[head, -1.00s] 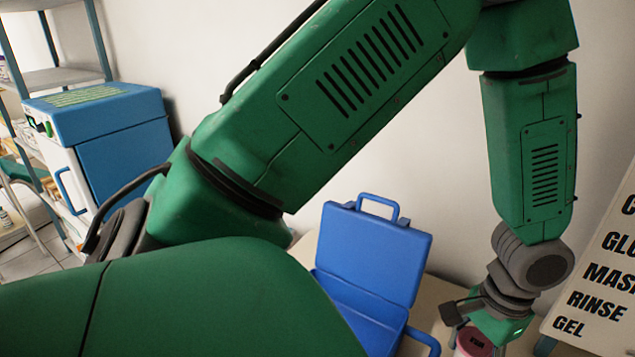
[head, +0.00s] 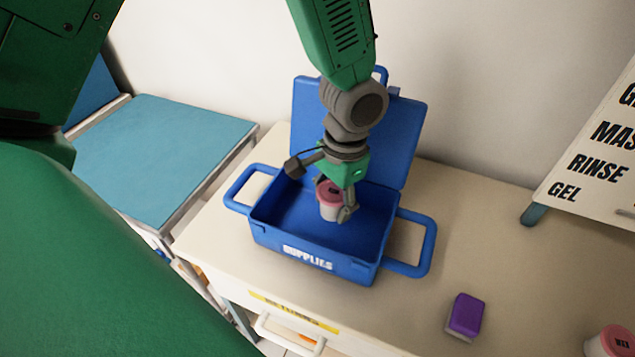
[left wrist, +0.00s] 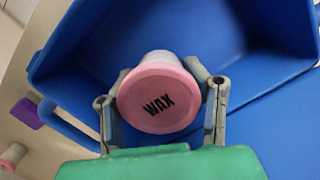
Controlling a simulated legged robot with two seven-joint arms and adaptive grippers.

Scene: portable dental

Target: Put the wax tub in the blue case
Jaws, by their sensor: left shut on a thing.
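The wax tub (head: 329,205) is a small white tub with a pink lid. In the left wrist view its lid, marked WAX (left wrist: 158,100), faces the camera between the two fingers. My left gripper (head: 340,207) is shut on the tub and holds it over or inside the open blue case (head: 311,265). I cannot tell whether the tub touches the case floor. The case stands on the counter with its lid raised at the back and SUPPLIES on its front. My right gripper is not seen.
A purple-topped block (head: 466,314) lies on the counter (head: 480,240) to the right. Another pink-lidded tub (head: 612,342) stands at the lower right corner. A white sign (head: 595,165) stands at the right. A blue-topped stand (head: 165,150) is at the left.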

